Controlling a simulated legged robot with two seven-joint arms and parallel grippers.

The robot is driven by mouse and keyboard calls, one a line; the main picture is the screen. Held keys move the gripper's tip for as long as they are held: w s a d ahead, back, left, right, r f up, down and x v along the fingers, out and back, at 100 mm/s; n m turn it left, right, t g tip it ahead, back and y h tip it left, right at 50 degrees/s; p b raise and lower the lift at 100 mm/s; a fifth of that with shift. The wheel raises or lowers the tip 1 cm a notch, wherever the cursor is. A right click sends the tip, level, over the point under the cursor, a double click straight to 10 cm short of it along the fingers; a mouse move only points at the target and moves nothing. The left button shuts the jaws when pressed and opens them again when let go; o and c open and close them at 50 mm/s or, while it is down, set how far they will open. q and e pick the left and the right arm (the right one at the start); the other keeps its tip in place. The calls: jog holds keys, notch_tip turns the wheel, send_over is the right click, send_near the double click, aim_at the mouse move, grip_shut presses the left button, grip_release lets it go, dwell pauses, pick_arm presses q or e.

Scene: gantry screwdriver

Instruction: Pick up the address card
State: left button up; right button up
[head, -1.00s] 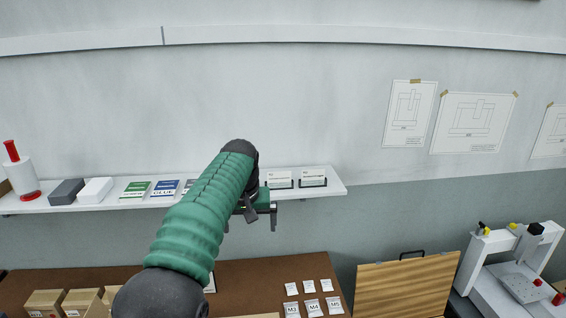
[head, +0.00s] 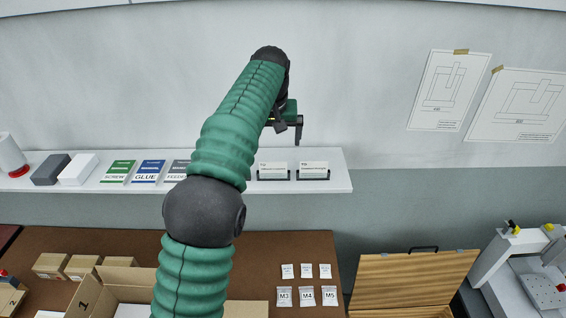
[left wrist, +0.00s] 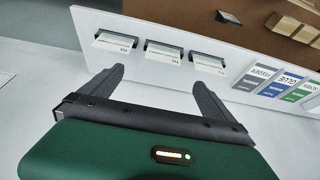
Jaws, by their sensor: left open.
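White address cards stand in black holders on the white wall shelf (head: 335,182). In the head view I see one card (head: 272,169) and another card (head: 313,169) to its right. The left wrist view shows three: a left card (left wrist: 115,41), a middle card (left wrist: 163,52) and a right card (left wrist: 207,65). My left gripper (head: 288,130) is open and empty, apart from the cards and above them in the head view. Its two fingers (left wrist: 156,84) point toward the card row in the left wrist view. My arm hides part of the shelf. My right gripper is not in view.
Below is a brown bench (head: 255,245) with cartons and labelled M3, M4, M5 packets (head: 307,296).

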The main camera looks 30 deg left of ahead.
pick_arm(q)
jog(key=p, duration=0.1)
send_near(273, 163)
jog(key=s+f, duration=0.2)
jog(key=w+f, duration=0.1)
jog(key=w, duration=0.1)
jog(key=w+a+f+p, duration=0.1)
jog(key=w+f, duration=0.1)
jog(key=shift+a+f, duration=0.2)
jog(key=shift+f, duration=0.1)
jog(key=p+x, duration=0.1)
jog(key=x, duration=0.1)
jog(key=p+x, duration=0.1)
jog(key=shift+w+a+f+p, duration=0.1)
jog(key=shift+w+f+p, duration=0.15)
jog(key=shift+w+p, duration=0.15)
jog(key=shift+s+f, duration=0.2)
jog(key=shift+s, duration=0.15)
jog(key=shift+w+f, duration=0.15)
jog(key=shift+w, duration=0.15)
jog(key=c, duration=0.7)
jog(key=shift+s, duration=0.15)
jog(key=c, duration=0.9)
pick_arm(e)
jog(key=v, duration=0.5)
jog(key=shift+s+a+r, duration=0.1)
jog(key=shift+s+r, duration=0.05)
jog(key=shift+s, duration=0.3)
